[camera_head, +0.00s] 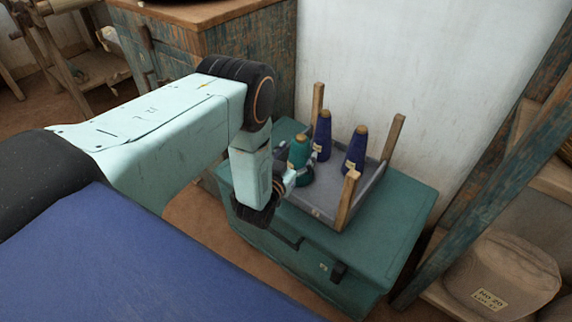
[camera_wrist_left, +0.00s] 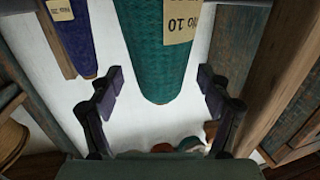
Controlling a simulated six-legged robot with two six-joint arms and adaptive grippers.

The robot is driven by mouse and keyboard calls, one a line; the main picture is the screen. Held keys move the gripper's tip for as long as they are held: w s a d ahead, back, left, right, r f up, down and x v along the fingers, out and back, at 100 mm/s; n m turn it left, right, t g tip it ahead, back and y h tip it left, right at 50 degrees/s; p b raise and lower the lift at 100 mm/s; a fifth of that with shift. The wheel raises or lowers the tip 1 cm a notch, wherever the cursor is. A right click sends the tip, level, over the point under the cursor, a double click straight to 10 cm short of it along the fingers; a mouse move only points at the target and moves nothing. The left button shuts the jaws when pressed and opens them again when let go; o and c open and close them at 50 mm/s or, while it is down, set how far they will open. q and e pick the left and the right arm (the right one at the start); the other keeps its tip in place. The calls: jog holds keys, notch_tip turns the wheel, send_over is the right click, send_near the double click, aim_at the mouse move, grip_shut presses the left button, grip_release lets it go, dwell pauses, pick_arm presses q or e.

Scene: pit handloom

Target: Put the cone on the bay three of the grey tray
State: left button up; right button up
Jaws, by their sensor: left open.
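The grey tray (camera_head: 322,206) sits on a green chest, with wooden posts at its corners. A teal cone (camera_head: 298,151) stands at its left side, partly hidden by my left gripper (camera_head: 297,177). Two dark blue cones stand in the tray: one at the back (camera_head: 322,136), one at the right (camera_head: 355,152). In the left wrist view the teal cone (camera_wrist_left: 158,45), with a "No 10" label, lies between the spread fingers of my left gripper (camera_wrist_left: 160,95). Gaps show on both sides. A blue cone (camera_wrist_left: 75,38) is left of it. Which bay is three I cannot tell.
The green chest (camera_head: 385,235) has free lid space right of the tray. A white wall (camera_head: 400,60) is behind it. A wooden cabinet (camera_head: 245,50) stands at back left. A rack with a sack (camera_head: 505,270) is at right.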

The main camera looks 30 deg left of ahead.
pick_arm(q)
jog(key=s+p, duration=0.2)
jog(key=s, duration=0.7)
jog(key=shift+d+r, duration=0.3)
jog(key=shift+d, duration=0.05)
jog(key=shift+s+a, duration=0.1)
